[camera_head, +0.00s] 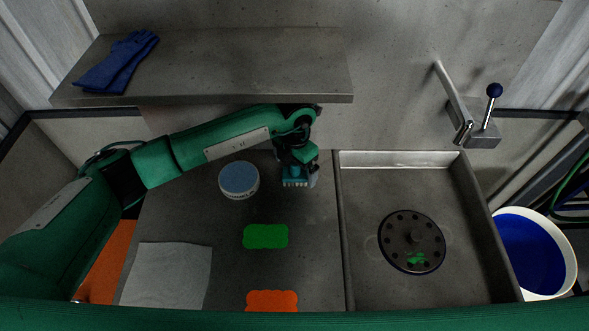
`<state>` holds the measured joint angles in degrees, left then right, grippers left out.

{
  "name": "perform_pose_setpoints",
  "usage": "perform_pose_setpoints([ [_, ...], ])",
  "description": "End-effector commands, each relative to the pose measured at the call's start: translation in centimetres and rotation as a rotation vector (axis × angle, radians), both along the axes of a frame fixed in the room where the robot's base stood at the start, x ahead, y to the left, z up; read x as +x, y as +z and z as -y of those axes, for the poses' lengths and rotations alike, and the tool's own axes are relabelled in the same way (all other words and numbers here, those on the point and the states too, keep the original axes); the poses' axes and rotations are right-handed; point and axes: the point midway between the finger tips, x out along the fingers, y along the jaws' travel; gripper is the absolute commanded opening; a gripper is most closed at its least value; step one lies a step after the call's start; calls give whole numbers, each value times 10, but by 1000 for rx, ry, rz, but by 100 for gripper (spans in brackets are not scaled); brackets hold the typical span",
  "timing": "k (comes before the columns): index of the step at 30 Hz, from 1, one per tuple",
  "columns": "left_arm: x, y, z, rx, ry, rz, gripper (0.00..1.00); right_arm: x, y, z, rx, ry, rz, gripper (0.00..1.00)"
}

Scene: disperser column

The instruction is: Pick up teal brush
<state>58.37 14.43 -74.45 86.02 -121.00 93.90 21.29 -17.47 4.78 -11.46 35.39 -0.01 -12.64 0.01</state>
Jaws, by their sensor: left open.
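The teal brush (294,183) is on the grey counter close to the sink's left edge, with pale bristles facing the front of the picture. My left gripper (299,177) reaches in from the left and is right at the brush, pointing down over it. Its jaws are open. The gripper hides part of the brush, and I cannot tell whether the fingers touch it. My right gripper is not in view.
A round blue-topped white item (239,179), a green sponge (265,236), an orange sponge (271,301) and a white cloth (168,275) lie on the counter. The sink (375,290) is right, below a tap (453,100). A shelf (250,65) overhangs behind.

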Motion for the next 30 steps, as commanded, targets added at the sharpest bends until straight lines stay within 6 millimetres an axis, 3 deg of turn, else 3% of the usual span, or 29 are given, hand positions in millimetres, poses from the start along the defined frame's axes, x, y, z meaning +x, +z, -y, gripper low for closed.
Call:
perform_pose_setpoints([
  [6,-1,-22,1,-1,0,-1,100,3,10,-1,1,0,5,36],
  [13,0,-25,1,-1,-1,1,100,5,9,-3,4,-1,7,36],
  [21,0,-24,1,-1,0,1,50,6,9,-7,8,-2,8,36],
  [30,0,-24,1,-1,0,1,50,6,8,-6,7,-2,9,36],
])
